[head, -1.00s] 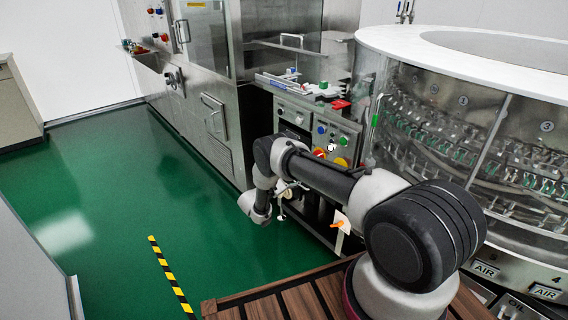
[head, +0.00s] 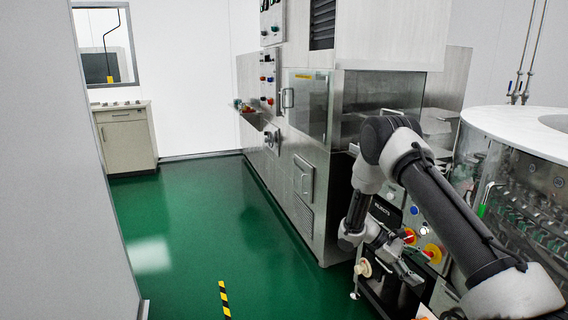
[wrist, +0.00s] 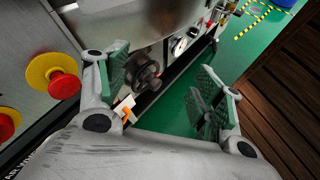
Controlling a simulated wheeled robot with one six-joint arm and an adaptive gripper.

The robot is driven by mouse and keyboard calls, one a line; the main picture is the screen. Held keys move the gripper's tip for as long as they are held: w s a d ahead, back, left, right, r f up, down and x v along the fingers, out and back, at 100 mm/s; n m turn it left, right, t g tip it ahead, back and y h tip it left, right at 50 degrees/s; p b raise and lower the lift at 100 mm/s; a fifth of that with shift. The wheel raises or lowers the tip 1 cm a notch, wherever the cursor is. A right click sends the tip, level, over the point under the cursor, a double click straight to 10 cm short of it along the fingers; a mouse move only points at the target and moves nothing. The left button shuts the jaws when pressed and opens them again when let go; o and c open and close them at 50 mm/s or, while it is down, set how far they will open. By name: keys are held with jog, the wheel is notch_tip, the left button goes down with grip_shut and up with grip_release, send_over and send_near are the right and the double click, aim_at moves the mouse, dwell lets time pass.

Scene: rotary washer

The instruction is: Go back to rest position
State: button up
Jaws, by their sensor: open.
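My gripper (wrist: 162,88) is open and empty in the wrist view, its two green-padded fingers spread apart. Between and beyond them are a dark round knob (wrist: 146,76) and bare green floor. In the head view my arm is bent, with its elbow raised and its wrist hanging down in front of the control panel (head: 418,222). The gripper end is small and partly lost against the panel there. The rotary washer (head: 532,150) stands at the right, partly hidden by my arm.
In the wrist view a red-and-yellow button (wrist: 52,80) lies close left of the gripper, with a gauge (wrist: 179,46) further off. A steel cabinet (head: 310,160) stands behind my arm. The green floor (head: 200,215) is open at left, with a striped tape (head: 225,300) on it.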

jog(key=s+a+r+m+t+y, duration=0.2)
jog(key=s+r+m+t+y, duration=0.1)
jog(key=s+r, duration=0.6)
jog(key=s+a+r+m+t+y, duration=0.2)
jog(key=s+r, duration=0.8)
jog(key=r, duration=0.5)
jog(key=s+a+r+m+t+y, duration=0.2)
jog(key=s+r+t+y, duration=0.3)
jog(key=s+r, duration=0.4)
notch_tip(320, 180, up, 4)
jog(key=shift+s+a+r+m+y, duration=0.1)
jog(key=shift+s+a+m+y, duration=0.25)
jog(key=shift+m, duration=0.55)
